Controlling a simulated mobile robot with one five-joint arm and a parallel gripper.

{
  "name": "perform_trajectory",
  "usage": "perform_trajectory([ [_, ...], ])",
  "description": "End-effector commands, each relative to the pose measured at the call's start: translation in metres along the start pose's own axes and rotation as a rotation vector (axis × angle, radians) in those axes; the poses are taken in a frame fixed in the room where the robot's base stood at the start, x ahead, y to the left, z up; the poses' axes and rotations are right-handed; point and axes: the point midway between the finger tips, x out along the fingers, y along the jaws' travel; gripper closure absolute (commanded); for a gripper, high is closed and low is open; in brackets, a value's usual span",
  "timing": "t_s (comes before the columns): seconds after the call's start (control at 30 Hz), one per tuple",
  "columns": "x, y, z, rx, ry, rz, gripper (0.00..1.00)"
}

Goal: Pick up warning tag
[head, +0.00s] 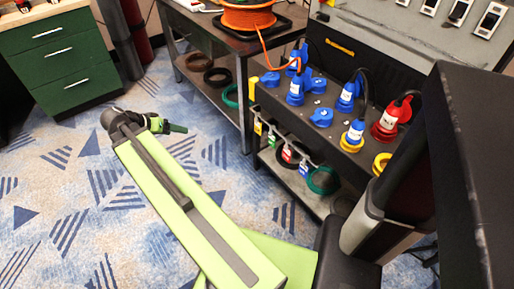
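Several small coloured tags hang in a row along the front edge of the black power box (318,132). One is yellow (257,127), one green (271,141), one red and white (287,153), and one blue and green (304,168). They are too small to read, so I cannot tell which is the warning tag. My gripper (178,128) is at the far end of my light green arm, above the carpet. It is left of the tags and apart from them. It is small and seen from behind, so its opening is unclear. Nothing can be made out in it.
Blue and red plugs (390,120) with cables stand on the power box. A lower shelf (290,180) holds coiled cables. A workbench (220,34) with an orange cable reel (248,16) stands behind. Green drawers (62,58) are at left. The patterned carpet (60,190) is clear.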

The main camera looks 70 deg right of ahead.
Motion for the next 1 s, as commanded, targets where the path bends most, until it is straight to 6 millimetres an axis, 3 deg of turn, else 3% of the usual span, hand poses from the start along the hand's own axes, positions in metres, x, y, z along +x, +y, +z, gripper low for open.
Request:
perform_trajectory([
  [0.03, 0.057, 0.003, 0.010, 0.099, 0.038, 0.053, 0.33],
  [0.1, 0.099, 0.022, 0.002, 0.237, 0.103, 0.120, 0.33],
  [0.2, 0.147, 0.052, -0.008, 0.408, 0.197, 0.203, 0.33],
  [0.3, 0.180, 0.076, -0.015, 0.535, 0.279, 0.261, 0.33],
  [0.5, 0.202, 0.103, -0.025, 0.652, 0.366, 0.309, 0.33],
  [0.7, 0.207, 0.109, -0.029, 0.663, 0.371, 0.313, 0.33],
  [1.0, 0.273, 0.136, -0.043, 0.662, 0.369, 0.316, 0.33],
])
